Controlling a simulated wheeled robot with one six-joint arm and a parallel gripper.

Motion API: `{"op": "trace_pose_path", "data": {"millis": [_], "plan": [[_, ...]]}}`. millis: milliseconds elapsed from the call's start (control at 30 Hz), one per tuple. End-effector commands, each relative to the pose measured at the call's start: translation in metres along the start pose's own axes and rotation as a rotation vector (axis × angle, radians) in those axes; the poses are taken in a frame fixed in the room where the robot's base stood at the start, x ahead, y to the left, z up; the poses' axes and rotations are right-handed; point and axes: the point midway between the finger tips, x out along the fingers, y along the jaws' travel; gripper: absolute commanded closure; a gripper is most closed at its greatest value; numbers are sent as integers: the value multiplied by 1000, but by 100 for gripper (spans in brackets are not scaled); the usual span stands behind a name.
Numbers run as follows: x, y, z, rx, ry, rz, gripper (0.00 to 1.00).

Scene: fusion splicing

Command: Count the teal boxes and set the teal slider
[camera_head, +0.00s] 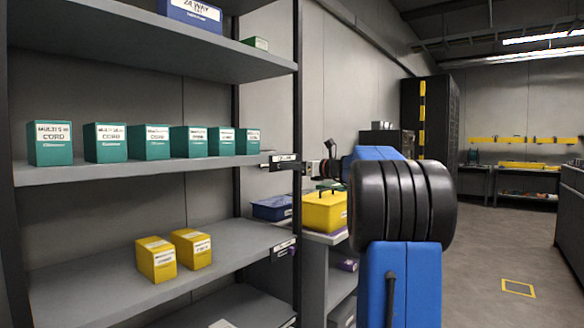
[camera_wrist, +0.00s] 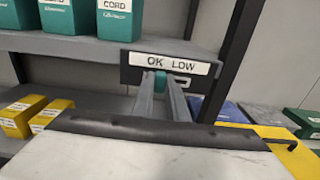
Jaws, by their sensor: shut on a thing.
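Several teal boxes (camera_head: 151,142) labelled "CORD" stand upright in one row on the middle shelf (camera_head: 130,171); a few also show at the top left of the wrist view (camera_wrist: 114,19). A dark plate (camera_wrist: 168,70) with a white "OK LOW" label is on the shelf edge, and shows small in the head view (camera_head: 283,160). The teal slider (camera_wrist: 160,76) sits in its slot, nearer the "OK" side, with open slot to its right. My gripper (camera_wrist: 160,80) is shut on the slider. In the head view my arm hides most of the gripper.
Two yellow boxes (camera_head: 173,254) stand on the lower shelf. A blue box (camera_head: 190,14) and a green box (camera_head: 255,43) are on the top shelf. A black shelf post (camera_wrist: 232,60) stands right of the plate. A yellow case (camera_head: 324,212) and blue bin (camera_head: 271,208) sit beyond.

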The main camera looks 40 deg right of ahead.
Motion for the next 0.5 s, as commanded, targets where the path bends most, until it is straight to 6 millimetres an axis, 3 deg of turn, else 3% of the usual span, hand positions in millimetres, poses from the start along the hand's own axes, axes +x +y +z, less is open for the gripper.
{"op": "trace_pose_path", "data": {"millis": [100,367,400,467,500], "plan": [[0,14,0,0,0,2,100],[0,16,0,0,1,3,100],[0,16,0,-1,1,3,82],[0,16,0,-1,1,3,68],[0,16,0,0,1,3,67]]}}
